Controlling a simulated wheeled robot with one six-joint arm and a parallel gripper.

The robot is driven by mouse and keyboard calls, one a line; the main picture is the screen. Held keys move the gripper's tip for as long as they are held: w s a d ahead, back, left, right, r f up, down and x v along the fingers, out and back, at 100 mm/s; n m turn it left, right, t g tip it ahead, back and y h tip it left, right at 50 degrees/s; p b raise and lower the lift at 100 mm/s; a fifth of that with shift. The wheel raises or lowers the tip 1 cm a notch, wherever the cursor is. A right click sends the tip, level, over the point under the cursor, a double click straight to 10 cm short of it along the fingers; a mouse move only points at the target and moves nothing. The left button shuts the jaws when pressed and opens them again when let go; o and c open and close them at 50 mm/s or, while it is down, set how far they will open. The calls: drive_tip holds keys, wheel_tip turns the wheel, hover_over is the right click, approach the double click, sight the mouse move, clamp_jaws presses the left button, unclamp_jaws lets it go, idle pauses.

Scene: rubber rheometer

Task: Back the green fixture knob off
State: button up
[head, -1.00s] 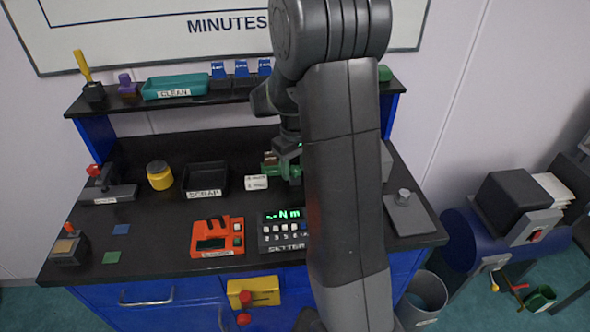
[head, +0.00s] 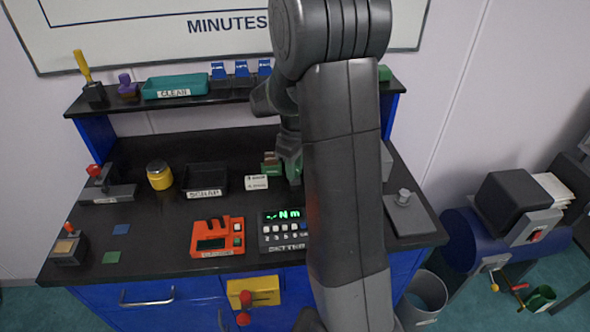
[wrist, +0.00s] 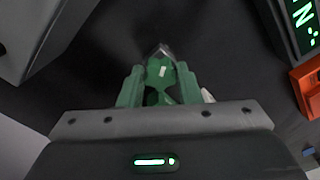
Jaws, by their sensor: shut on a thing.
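The green fixture knob (wrist: 160,72) shows in the wrist view between the green fingers of my gripper (wrist: 160,88). The fingers are shut on it, one on each side, and a small pale mark shows on its top. A dark pointed part sticks out just beyond the knob. In the head view my gripper (head: 289,165) is at the back middle of the bench, and my arm hides most of the fixture. A bit of green and brown (head: 269,165) shows beside it.
The SETTER box (head: 283,231) with its green display and the orange device (head: 217,236) stand in front. A grey plate with a post (head: 408,213) is at the right.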

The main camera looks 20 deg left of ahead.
idle(0.3)
drive_tip(key=n, duration=0.4)
drive_tip(key=shift+n, duration=0.3)
drive_tip(key=shift+n, duration=0.6)
drive_tip(key=o, duration=0.9)
